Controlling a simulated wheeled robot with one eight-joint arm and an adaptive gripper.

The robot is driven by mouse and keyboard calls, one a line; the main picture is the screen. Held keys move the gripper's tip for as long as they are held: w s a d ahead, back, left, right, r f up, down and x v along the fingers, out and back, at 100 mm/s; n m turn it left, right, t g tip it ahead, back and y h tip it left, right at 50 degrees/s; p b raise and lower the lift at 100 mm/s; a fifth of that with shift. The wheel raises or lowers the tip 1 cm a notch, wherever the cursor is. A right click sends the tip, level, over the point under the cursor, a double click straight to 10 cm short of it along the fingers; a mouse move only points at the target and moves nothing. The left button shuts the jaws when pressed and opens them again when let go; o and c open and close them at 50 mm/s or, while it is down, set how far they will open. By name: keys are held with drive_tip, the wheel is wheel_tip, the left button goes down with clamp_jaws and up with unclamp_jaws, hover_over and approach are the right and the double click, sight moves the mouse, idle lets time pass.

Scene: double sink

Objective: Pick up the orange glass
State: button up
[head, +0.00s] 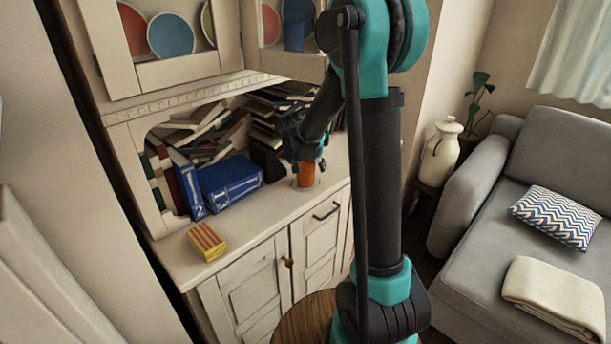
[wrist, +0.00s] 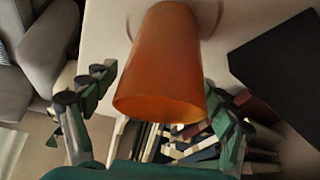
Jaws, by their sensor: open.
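The orange glass (head: 306,175) stands on the cabinet's counter, near its right part, in the head view. In the wrist view the orange glass (wrist: 163,65) is large and central, its open rim toward the camera. My gripper (head: 307,165) is right at the glass in the head view and partly covers its top. In the wrist view my gripper (wrist: 160,112) is open, with one finger on each side of the glass. A gap shows on the left side; on the right the finger is close to the glass, and I cannot tell whether it touches.
Blue boxes (head: 230,182) and piled books (head: 205,135) fill the shelf behind and left of the glass. A yellow and red striped box (head: 206,241) lies at the counter's left. A white vase (head: 441,152) and grey sofa (head: 520,215) stand to the right. The front counter strip is mostly clear.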

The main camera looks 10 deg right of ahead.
drive_tip(key=c, duration=1.4)
drive_tip(key=shift+r, duration=0.1)
drive_tip(key=shift+c, duration=0.3)
